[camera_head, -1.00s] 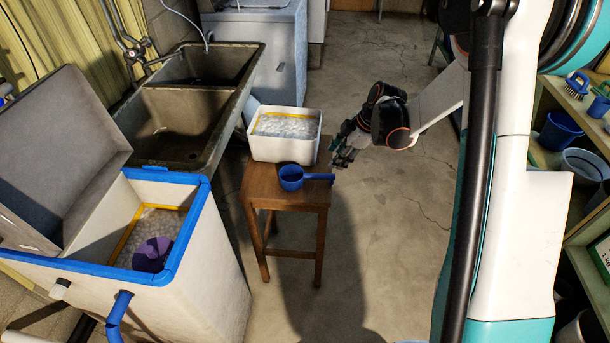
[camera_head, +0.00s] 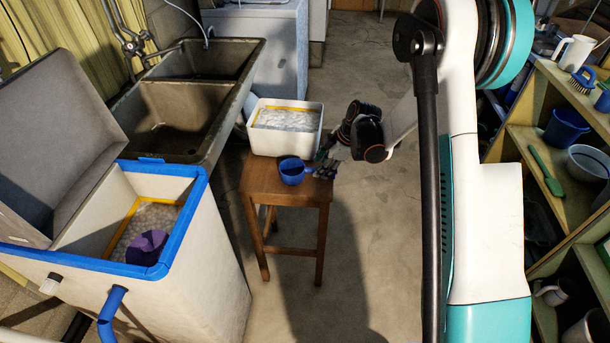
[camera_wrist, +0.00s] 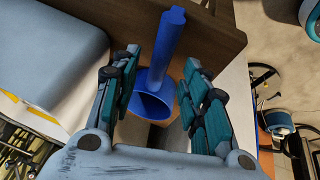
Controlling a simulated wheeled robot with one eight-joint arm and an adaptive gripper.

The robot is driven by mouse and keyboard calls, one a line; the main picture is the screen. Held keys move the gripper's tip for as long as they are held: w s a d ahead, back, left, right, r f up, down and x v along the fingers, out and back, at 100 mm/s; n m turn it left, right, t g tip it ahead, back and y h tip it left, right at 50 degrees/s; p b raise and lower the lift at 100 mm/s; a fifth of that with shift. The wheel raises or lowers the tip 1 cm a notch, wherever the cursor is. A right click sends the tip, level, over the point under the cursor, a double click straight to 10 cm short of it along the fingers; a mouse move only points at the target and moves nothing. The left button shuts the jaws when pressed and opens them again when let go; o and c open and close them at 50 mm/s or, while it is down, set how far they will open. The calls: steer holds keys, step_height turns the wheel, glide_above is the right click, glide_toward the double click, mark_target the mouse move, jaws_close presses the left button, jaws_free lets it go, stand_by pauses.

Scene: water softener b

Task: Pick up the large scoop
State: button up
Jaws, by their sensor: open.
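A blue scoop (camera_head: 291,171) with a round cup sits on the small wooden stool (camera_head: 258,185). In the wrist view the blue scoop (camera_wrist: 167,50) shows its handle pointing up the picture and its cup nearer to me. My gripper (camera_head: 325,166) is at the stool's right edge, by the handle side of the scoop. In the wrist view my gripper (camera_wrist: 161,70) is open, with one finger pair on each side of the scoop and gaps showing. In the head view my fingers hide most of the handle. A purple scoop-like thing (camera_head: 147,247) lies in the open tank at left.
A white tub (camera_head: 262,144) of pale granules stands at the back of the stool, close to the scoop. The open tank (camera_head: 215,270) with blue rim is at left, a double sink (camera_head: 185,105) behind it. Shelves (camera_head: 535,145) stand at right. The floor right of the stool is clear.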

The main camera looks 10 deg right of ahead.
mark_target(308, 172)
steer(key=shift+b+x, duration=0.35)
steer(key=shift+x, duration=1.15)
steer(key=shift+r, duration=0.1)
steer(key=shift+f+b, duration=0.3)
steer(key=shift+b, duration=0.05)
jaws_close()
